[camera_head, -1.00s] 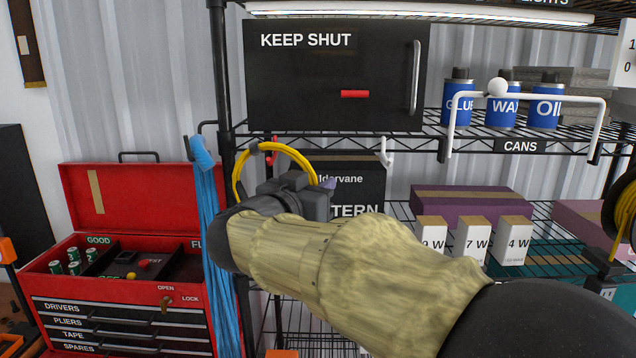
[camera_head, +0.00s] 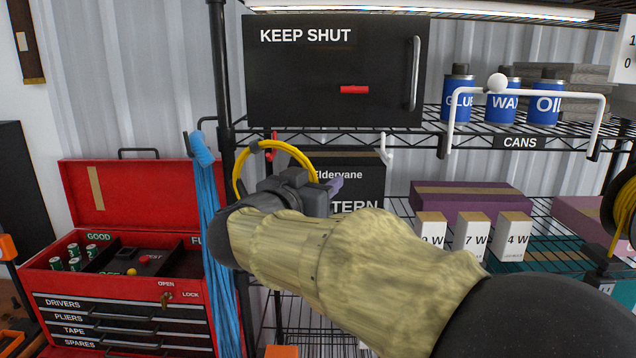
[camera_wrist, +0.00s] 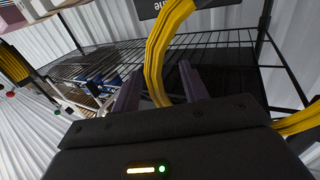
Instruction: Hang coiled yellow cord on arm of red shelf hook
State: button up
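The coiled yellow cord (camera_head: 292,150) stands as an upright loop at the shelf's left post, with a dark tie at its upper left. The red hook (camera_head: 273,151) shows at the top of the loop, where the cord crosses it. I cannot tell whether the cord rests on its arm. My gripper (camera_head: 322,186) is at the loop's lower right and hides the lower part of the coil. In the wrist view the cord (camera_wrist: 154,68) passes between my two fingers (camera_wrist: 160,88), which stand apart with gaps beside it, so the gripper looks open around it.
A white hook (camera_head: 386,150) hangs to the right. A blue cord (camera_head: 207,245) hangs at the left of the post. A black cabinet (camera_head: 330,72) sits above, and a dark lantern box (camera_head: 360,182) is behind my gripper. A red toolbox (camera_head: 125,200) stands open at left.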

jog(key=shift+s+a+f, duration=0.1)
jog(key=shift+s+a, duration=0.1)
jog(key=shift+s, duration=0.05)
jog(key=b+v, duration=0.5)
jog(key=v, duration=1.1)
jog(key=shift+s+a+b, duration=0.2)
jog(key=shift+s+b, duration=0.1)
jog(key=shift+s, duration=0.05)
